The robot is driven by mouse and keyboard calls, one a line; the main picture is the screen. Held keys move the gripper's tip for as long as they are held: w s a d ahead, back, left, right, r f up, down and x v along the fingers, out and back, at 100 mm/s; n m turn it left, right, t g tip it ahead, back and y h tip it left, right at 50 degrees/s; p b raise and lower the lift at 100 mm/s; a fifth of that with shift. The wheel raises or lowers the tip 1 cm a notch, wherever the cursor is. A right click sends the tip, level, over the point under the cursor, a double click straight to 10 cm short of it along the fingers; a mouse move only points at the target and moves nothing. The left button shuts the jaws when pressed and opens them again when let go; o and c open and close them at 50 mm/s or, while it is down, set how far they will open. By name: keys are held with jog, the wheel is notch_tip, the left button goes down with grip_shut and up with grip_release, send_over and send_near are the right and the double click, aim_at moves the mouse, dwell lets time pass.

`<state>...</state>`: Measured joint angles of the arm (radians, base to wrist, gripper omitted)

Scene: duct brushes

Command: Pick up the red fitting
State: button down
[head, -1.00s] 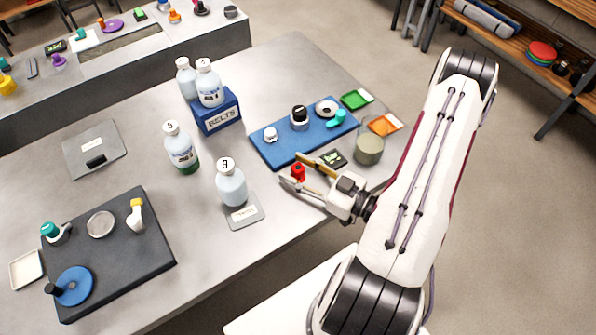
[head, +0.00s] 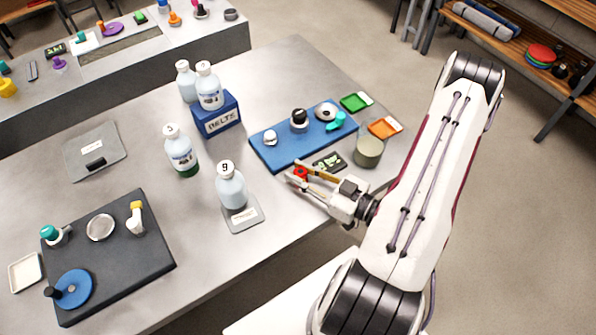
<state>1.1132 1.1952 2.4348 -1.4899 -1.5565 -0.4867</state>
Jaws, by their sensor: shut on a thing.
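The red fitting (head: 301,173) is a small red piece near the front edge of the metal table, just in front of the blue mat. My gripper (head: 299,175) reaches in from the right, with one tan finger and one pale finger. It is shut on the red fitting, which sits between the fingertips and is partly covered by them. I cannot tell whether the fitting is clear of the table top.
The blue mat (head: 262,153) with several fittings lies just behind the gripper. A dark card (head: 329,162) and a grey-green cup (head: 369,150) stand to the right. A bottle marked 9 (head: 231,188) on a grey plate (head: 243,222) stands to the left. Bare table lies in front.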

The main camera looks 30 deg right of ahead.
jog(key=f+v, duration=0.1)
jog(key=v, duration=3)
jog(key=shift+s+f, duration=0.25)
jog(key=shift+f, duration=0.05)
jog(key=shift+a, duration=0.1)
